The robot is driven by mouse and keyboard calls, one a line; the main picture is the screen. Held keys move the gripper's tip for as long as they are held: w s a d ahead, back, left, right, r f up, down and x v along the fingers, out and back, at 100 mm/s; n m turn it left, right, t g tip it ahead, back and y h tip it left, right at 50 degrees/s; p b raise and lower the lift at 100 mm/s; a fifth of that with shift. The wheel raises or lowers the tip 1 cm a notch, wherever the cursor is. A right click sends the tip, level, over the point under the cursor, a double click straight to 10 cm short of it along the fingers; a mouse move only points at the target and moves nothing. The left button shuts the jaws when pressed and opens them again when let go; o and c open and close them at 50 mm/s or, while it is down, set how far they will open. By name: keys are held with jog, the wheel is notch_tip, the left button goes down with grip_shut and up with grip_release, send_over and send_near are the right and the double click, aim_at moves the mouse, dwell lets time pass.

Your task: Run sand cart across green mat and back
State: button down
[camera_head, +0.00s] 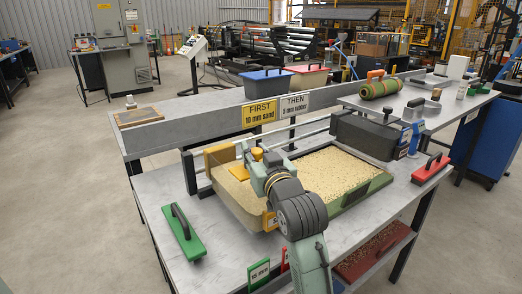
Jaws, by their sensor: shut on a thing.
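The sand cart (232,194) is a pale, sand-coloured box with an orange-yellow end plate, at the left end of the rails on the front bench. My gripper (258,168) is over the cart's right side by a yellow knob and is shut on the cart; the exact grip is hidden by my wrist. The green mat (375,187) lies to the right of the cart, with only its green edge bare. Pale speckled grains cover its top. My arm hides part of the mat's front left.
A dark cart (365,134) stands at the mat's far right. Blue (266,84) and red bins, sign plates and a rolled green turf (381,88) are behind.

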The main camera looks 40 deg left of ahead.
jog(key=shift+s+a+f, duration=0.1)
jog(key=shift+s+a, duration=0.15)
jog(key=shift+s, duration=0.1)
jog(key=c, duration=1.3)
grip_release()
jog(key=shift+d, duration=0.1)
jog(key=shift+d, duration=0.1)
jog(key=v, duration=0.7)
jog(key=shift+s+d, duration=0.1)
jog(key=shift+d, duration=0.05)
